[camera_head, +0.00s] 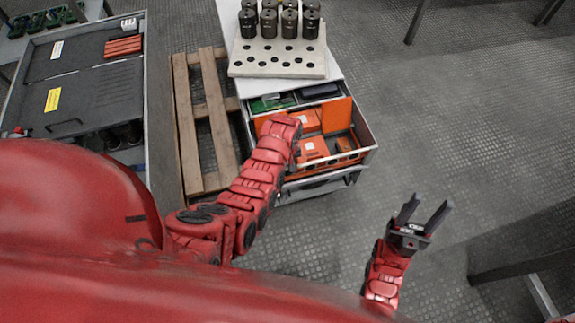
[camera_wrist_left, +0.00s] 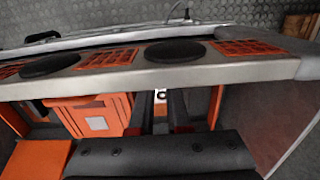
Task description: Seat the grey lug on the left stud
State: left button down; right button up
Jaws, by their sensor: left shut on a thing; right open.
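My left arm reaches over the open drawer in the head view; its gripper is hidden there beyond the wrist. In the left wrist view my left gripper (camera_wrist_left: 160,112) points down with its two dark fingers close together. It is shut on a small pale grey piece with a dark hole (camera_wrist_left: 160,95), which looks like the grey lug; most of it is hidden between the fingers. I cannot make out the left stud in either view. My right gripper (camera_head: 424,214) is open and empty above the floor, to the right of the drawer.
The open drawer (camera_head: 367,150) holds several orange boxes. A pale holed board (camera_head: 250,69) above it carries several dark cans (camera_head: 289,24). A wooden pallet (camera_head: 181,110) and a grey cart (camera_head: 85,85) stand to the left. In the left wrist view a grey rail (camera_wrist_left: 120,75) crosses near the fingers.

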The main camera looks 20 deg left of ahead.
pick_arm(q)
jog(key=shift+f, duration=0.3)
dwell(0.5)
jog(key=c, duration=0.8)
grip_release()
notch_tip(320, 180, up, 18)
jog(key=p, duration=0.6)
jog(key=shift+f, duration=0.25)
